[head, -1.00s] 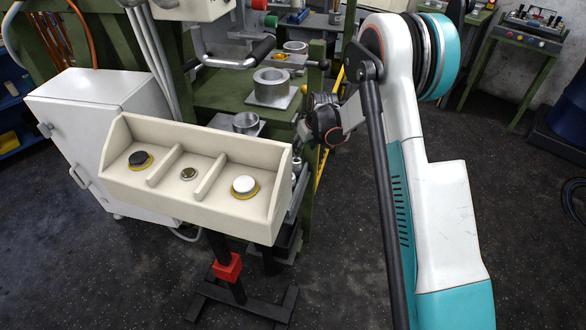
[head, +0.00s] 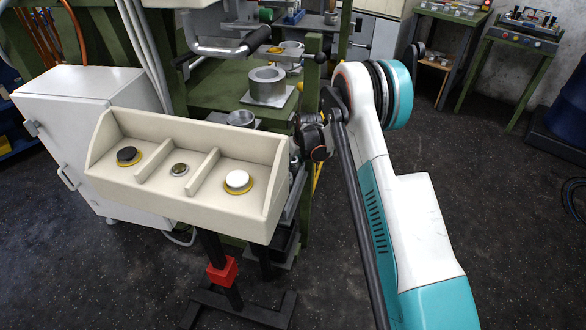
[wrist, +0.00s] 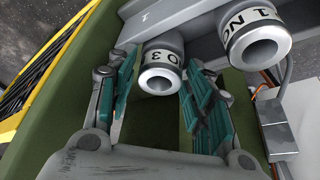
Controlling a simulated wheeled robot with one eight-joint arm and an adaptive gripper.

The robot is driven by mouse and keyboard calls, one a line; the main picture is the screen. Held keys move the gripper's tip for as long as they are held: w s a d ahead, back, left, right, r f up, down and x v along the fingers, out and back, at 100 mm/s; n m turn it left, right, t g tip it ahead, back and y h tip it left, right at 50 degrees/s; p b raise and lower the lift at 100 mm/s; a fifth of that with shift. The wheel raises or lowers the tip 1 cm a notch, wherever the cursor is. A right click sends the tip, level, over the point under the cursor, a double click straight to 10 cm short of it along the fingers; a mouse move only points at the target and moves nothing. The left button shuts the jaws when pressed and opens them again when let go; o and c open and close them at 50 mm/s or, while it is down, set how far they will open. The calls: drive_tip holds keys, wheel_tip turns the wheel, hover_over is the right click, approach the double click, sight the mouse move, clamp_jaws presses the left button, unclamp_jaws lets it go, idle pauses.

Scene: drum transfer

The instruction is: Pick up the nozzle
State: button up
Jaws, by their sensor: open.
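Two grey metal nozzles with white lettered bands show in the wrist view. One nozzle (wrist: 160,62), its band reading "O 3", is at the top centre, its round open end facing the camera. The other nozzle (wrist: 255,42), its band reading "1 NO", is to the upper right, outside the fingers. My gripper (wrist: 160,92) is open, with one green-padded finger on each side of the "O 3" nozzle's end. Gaps show on both sides; how deep the nozzle sits between the fingers I cannot tell. In the head view the fingers are hidden behind the button box.
A beige button box (head: 262,150) on a black stand is in front of the green machine. A white cabinet (head: 85,130) stands left. A metal ring (head: 268,85) is on the green machine. Grey metal and a green wall lie close around my fingers.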

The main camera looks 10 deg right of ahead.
drive_tip(key=c, duration=1)
